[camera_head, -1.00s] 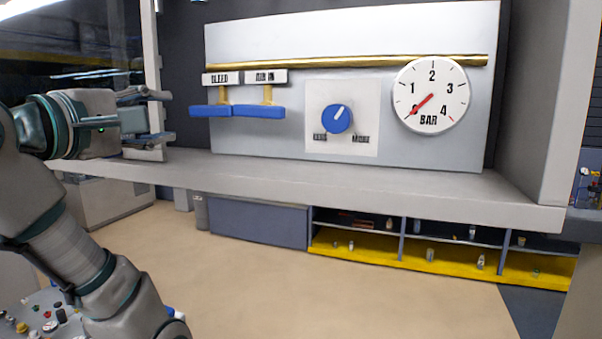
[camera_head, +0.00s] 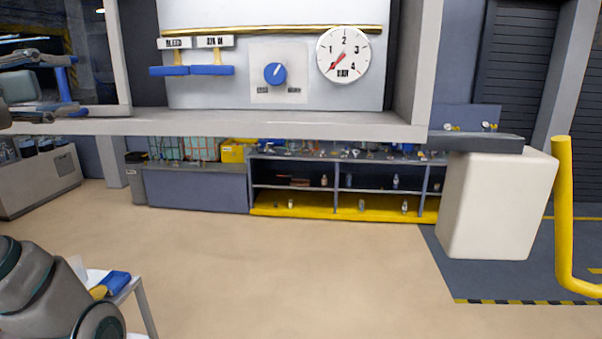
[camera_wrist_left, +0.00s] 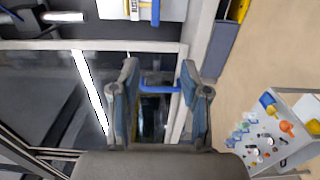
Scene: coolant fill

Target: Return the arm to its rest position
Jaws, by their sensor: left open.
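My left gripper (camera_head: 65,90) is at the left edge of the head view, in front of the grey post and near the left end of the ledge. In the left wrist view the two fingers of this gripper (camera_wrist_left: 162,85) are spread apart, with nothing gripped between them. A blue bar (camera_wrist_left: 160,89) shows between the fingers; I cannot tell its distance from them. My left arm also shows at the lower left of the head view. My right gripper is not in view.
The grey panel (camera_head: 210,90) carries two blue levers (camera_head: 212,71), a blue knob (camera_head: 275,74) and a round gauge (camera_head: 343,55). A grey ledge (camera_head: 270,125) runs below it. A small table (camera_head: 135,288) stands at lower left. The floor (camera_head: 290,265) ahead is open.

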